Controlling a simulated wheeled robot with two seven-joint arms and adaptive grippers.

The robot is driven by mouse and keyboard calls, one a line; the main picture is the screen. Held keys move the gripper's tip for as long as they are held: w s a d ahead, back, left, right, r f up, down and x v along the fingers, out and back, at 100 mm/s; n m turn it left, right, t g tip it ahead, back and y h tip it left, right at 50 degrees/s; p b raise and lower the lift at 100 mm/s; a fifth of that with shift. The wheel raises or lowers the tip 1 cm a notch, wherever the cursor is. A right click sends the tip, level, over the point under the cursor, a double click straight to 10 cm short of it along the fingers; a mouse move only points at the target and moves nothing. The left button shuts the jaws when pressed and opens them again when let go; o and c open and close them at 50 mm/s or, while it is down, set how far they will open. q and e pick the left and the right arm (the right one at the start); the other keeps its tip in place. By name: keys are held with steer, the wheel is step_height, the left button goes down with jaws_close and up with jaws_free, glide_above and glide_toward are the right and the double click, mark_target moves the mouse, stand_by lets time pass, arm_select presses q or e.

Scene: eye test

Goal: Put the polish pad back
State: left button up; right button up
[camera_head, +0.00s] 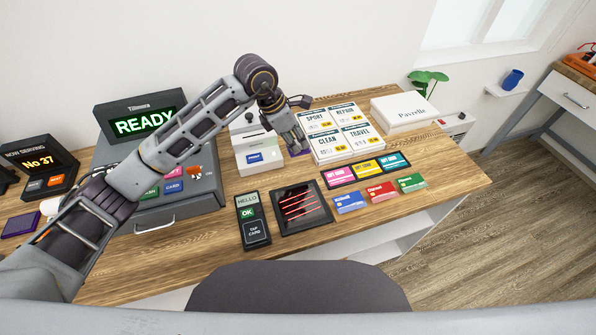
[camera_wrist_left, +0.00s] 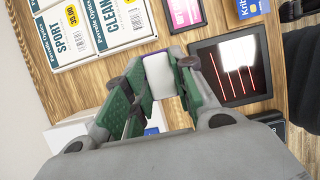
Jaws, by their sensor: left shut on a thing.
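My left gripper (camera_head: 296,146) reaches down at the back middle of the counter, left of the product boxes. It is shut on a small pad, seemingly the polish pad (camera_wrist_left: 157,76), pale with a purple edge in the left wrist view. In the head view only a purple bit of it (camera_head: 301,152) shows beside the fingers. The fingers hide much of it, and I cannot tell whether it touches the counter. A flat purple thing (camera_head: 20,224) lies at the counter's far left. My right gripper is not in view.
White boxes (camera_head: 327,147) marked Sport, Repair, Clean and Travel stand just right of the gripper. A white printer (camera_head: 256,153) is at its left. A register (camera_head: 150,207), card reader (camera_head: 254,224), dark scanner (camera_head: 302,207) and several cards (camera_head: 380,191) fill the front. Bare wood (camera_head: 440,168) shows at right.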

arm_select(q)
steer(key=shift+f, duration=0.15)
steer(key=shift+f, duration=0.25)
step_height(320, 180, down, 4)
steer(key=shift+p, duration=0.5)
steer(key=shift+f, duration=0.7)
steer(key=shift+f, duration=0.15)
steer(key=shift+f+p, duration=0.4)
steer(key=shift+f, duration=1.35)
